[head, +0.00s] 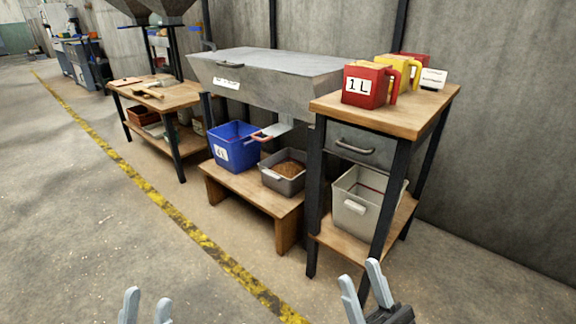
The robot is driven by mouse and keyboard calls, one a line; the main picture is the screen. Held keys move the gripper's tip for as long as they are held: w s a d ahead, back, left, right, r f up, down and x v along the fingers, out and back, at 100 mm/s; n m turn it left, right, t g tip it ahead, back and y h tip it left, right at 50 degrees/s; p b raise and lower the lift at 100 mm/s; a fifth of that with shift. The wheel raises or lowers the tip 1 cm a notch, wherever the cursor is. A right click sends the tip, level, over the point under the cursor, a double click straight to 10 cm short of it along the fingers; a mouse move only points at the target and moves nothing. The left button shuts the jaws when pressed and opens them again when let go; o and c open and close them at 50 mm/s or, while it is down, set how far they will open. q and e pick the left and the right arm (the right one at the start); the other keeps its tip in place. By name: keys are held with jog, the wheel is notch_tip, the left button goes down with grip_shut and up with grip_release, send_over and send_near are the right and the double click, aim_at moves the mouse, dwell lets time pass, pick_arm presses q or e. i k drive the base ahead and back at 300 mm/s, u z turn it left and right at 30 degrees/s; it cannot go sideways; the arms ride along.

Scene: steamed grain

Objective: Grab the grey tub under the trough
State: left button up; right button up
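The grey tub (284,182) stands on a low wooden bench (233,182) under the big grey metal trough (262,83). It holds something brown and grainy. A blue bin (234,154) with a white label stands close at its left. My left gripper (146,308) shows only its fingertips at the bottom edge, apart and empty. My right gripper (362,290) is at the bottom, right of the middle, with its fingers apart and empty. Both grippers are over the floor in the picture, well short of the tub.
At the right a wooden table (402,117) carries red and yellow measuring jugs (366,85); a whitish bin (362,204) sits on its lower shelf. A table leg (314,200) stands just right of the tub. Another workbench (170,97) is at left. The floor in front is clear.

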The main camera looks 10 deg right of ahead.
aim_at(283, 172)
jog(key=z, duration=0.75)
jog(key=i, duration=0.85)
jog(key=z, duration=0.35)
